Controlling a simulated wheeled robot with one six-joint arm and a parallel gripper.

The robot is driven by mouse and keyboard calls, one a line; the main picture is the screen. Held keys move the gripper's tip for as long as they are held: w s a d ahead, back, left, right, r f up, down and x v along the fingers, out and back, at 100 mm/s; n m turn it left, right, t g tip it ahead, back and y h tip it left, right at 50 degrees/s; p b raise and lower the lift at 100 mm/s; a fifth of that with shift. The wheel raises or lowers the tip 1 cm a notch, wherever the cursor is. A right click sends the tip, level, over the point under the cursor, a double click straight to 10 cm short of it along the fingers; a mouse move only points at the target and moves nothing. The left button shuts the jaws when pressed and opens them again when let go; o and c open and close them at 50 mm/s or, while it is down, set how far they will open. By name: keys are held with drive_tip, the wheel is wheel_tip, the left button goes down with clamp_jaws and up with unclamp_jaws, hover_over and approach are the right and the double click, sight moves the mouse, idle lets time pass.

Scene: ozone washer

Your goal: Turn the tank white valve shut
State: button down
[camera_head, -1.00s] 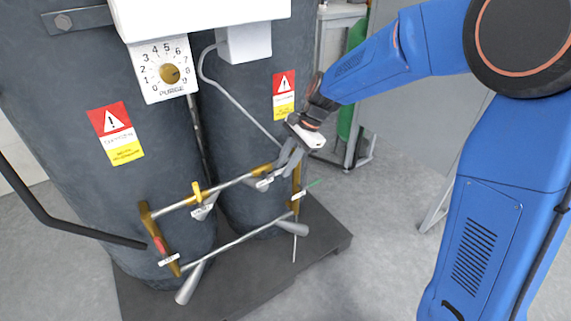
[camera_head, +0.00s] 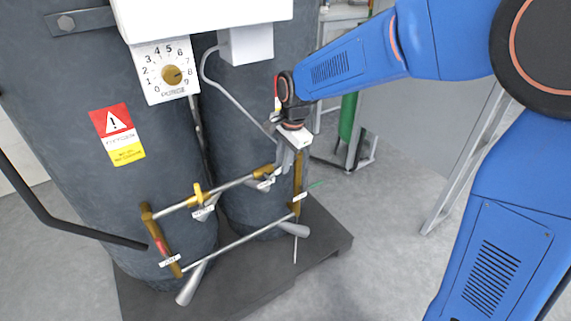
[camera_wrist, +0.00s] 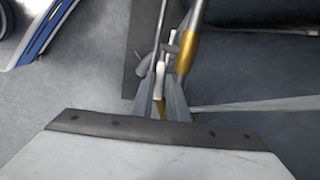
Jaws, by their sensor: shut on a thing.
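The pipe frame at the front of the dark tanks carries the valves. My gripper (camera_head: 283,168) is at the upper right end of this frame, near the brass fitting (camera_head: 263,171). In the wrist view my gripper (camera_wrist: 163,98) has a slim white handle (camera_wrist: 160,70) between its fingers, which looks like the white valve's. It is shut on it. In the head view the fingers hide the white handle.
The two dark tanks (camera_head: 70,150) stand on a dark base plate (camera_head: 320,232) close behind the pipes. A numbered dial (camera_head: 172,75) is above. A thin grey hose (camera_head: 235,98) runs down near my wrist.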

sight(271, 176)
drive_tip(key=a+t+h, duration=0.1)
drive_tip(key=s+a+r+t+h, duration=0.1)
drive_tip(key=h, duration=0.1)
drive_tip(key=shift+s+r, duration=0.1)
drive_tip(key=shift+r, duration=0.15)
drive_tip(key=h, duration=0.1)
drive_tip(key=a+t+h, duration=0.1)
drive_tip(key=s+t+h, duration=0.1)
drive_tip(key=shift+s+a+r+n, duration=0.1)
drive_tip(key=shift+a+r+n, duration=0.15)
drive_tip(key=shift+a+n, duration=0.15)
drive_tip(key=shift+s+a+f+n+t+h, duration=0.1)
drive_tip(key=shift+s+a+t+h, duration=0.3)
drive_tip(key=shift+t+h, duration=0.4)
drive_tip(key=shift+s+a+f+n+t+h, duration=0.1)
drive_tip(key=shift+s+a+t+h, duration=0.15)
drive_tip(key=shift+a+t+h, duration=0.55)
drive_tip(key=shift+s+a+f+n+t+h, duration=0.15)
drive_tip(key=shift+s+t+h, duration=0.25)
drive_tip(key=shift+h, duration=0.7)
drive_tip(key=c, duration=2)
unclamp_jaws()
